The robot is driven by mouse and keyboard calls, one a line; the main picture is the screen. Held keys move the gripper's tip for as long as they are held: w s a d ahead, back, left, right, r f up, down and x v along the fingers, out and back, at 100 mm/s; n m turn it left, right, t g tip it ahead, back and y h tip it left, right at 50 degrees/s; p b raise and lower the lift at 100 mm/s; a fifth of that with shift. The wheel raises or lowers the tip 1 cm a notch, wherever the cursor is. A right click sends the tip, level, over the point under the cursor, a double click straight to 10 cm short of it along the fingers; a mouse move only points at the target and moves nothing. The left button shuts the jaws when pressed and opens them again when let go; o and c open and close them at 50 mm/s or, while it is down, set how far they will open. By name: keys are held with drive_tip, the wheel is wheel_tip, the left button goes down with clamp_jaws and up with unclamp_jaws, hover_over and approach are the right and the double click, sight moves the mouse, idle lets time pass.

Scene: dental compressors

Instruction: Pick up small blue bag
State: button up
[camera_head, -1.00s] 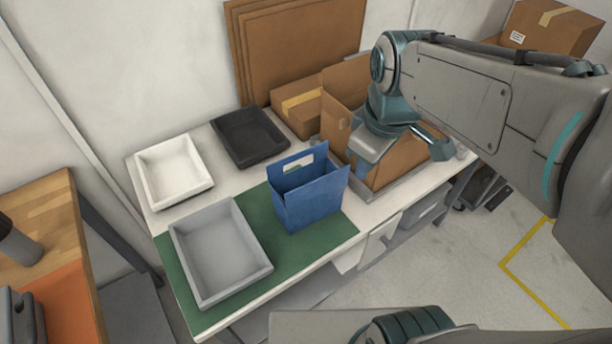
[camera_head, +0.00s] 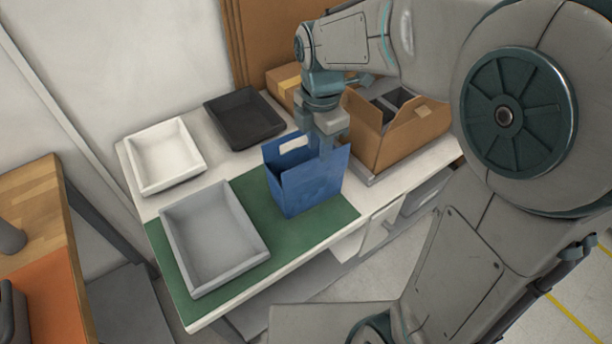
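The small blue bag (camera_head: 309,186) stands upright and open-topped on the green mat (camera_head: 330,219) on the white table. A cut-out handle shows in its raised back left panel. My gripper (camera_head: 322,146) points down at the bag's back right side, close to its top edge. The fingers are partly hidden by the bag's walls and are small in view. I cannot tell whether they are apart or closed, or whether they touch the bag.
A grey tray (camera_head: 176,236) lies left of the bag, with a white tray (camera_head: 132,154) and a black tray (camera_head: 277,127) behind. An open cardboard box (camera_head: 405,143) with dark contents stands to the right. A closed carton (camera_head: 283,80) is behind.

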sight(319, 163)
wheel_tip(319, 163, down, 8)
drive_tip(key=shift+w+r, duration=0.1)
drive_tip(key=shift+r, duration=0.05)
idle(0.3)
drive_tip(key=shift+c, duration=0.2)
clamp_jaws()
